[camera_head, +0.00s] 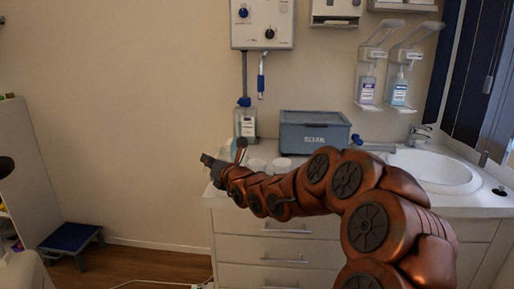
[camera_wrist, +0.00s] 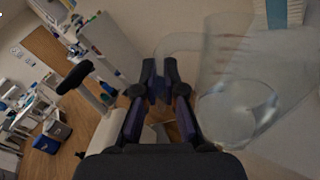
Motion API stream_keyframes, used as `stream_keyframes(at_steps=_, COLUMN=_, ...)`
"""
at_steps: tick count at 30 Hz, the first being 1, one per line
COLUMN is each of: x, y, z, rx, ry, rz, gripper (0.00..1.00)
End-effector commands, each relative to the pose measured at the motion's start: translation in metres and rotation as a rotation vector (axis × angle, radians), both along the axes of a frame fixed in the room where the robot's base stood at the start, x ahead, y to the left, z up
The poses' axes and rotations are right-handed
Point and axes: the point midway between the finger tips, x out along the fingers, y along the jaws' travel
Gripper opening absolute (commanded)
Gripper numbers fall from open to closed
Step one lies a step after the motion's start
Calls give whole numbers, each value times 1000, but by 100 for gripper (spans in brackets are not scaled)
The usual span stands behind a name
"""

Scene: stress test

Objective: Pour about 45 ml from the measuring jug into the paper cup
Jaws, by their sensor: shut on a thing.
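My gripper (camera_wrist: 160,76) is shut on the handle of a clear, see-through measuring jug (camera_wrist: 215,65) in the wrist view. The jug fills the right of that view, with a rounded clear end (camera_wrist: 240,112) at lower right. I cannot make out the liquid level. In the head view my gripper (camera_head: 209,160) is at the left end of the counter, and only a faint pale part of the jug shows beside it. Two small whitish vessels (camera_head: 256,164) (camera_head: 282,164) stand on the counter behind my arm; I cannot tell which is the paper cup.
A grey-blue lidded box (camera_head: 314,133) stands on the counter (camera_head: 470,205) against the wall. A sink (camera_head: 432,171) with a tap lies to the right. Two dispenser bottles hang on the wall above. A blue step stool (camera_head: 71,238) stands on the floor at left.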

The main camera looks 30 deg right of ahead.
Motion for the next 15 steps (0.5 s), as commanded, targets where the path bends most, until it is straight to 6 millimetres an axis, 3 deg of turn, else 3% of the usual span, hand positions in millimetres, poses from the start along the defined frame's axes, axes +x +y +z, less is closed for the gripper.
stream_keyframes(at_steps=1, x=0, y=-5, z=17, rx=30, ry=3, rz=-2, gripper=0)
stream_keyframes(at_steps=15, x=4, y=-32, z=52, rx=321, ry=42, rz=-2, gripper=0)
